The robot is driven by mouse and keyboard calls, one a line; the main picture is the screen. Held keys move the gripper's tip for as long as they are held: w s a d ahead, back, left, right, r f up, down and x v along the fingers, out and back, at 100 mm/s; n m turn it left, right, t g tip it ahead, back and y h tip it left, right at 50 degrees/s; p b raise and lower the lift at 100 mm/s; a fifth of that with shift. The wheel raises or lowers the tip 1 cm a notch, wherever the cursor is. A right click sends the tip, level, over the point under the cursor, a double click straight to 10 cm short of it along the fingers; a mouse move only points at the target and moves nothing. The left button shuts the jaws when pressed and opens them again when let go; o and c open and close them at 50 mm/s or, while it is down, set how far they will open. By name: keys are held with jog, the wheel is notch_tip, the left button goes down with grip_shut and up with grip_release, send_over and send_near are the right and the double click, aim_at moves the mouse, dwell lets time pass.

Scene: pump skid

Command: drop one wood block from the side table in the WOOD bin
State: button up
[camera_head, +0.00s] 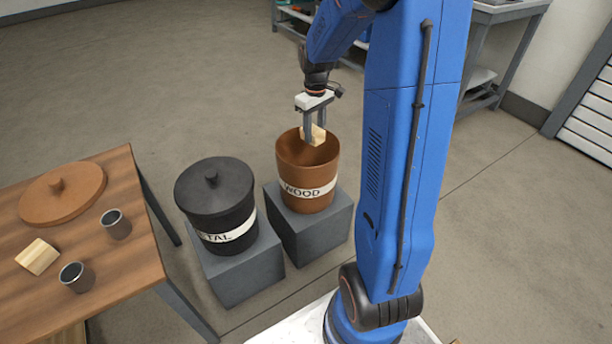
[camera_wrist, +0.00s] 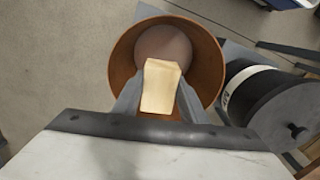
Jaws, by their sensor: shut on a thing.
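My gripper (camera_head: 314,132) is shut on a pale wood block (camera_head: 317,136) and holds it over the mouth of the open brown WOOD bin (camera_head: 308,178). In the wrist view the block (camera_wrist: 160,88) sits between the two fingers, with the bin's round opening (camera_wrist: 205,55) around and below it. The WOOD bin stands on a grey pedestal (camera_head: 325,225). Another wood block (camera_head: 38,256) lies on the side table (camera_head: 120,262) at left. A brown round lid (camera_head: 62,194) also lies on that table.
A dark METAL bin (camera_head: 215,197) with its lid on stands on a grey pedestal close left of the WOOD bin; it also shows in the wrist view (camera_wrist: 275,105). Two metal cups (camera_head: 116,224) (camera_head: 77,277) stand on the table. A workbench (camera_head: 490,50) is at the back right.

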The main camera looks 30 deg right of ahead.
jog(key=shift+f, duration=1.7)
jog(key=o, duration=1.1)
jog(key=shift+o, duration=0.2)
jog(key=shift+r, duration=0.1)
notch_tip(320, 180, up, 17)
jog(key=shift+s+r, duration=0.1)
jog(key=shift+r, duration=0.05)
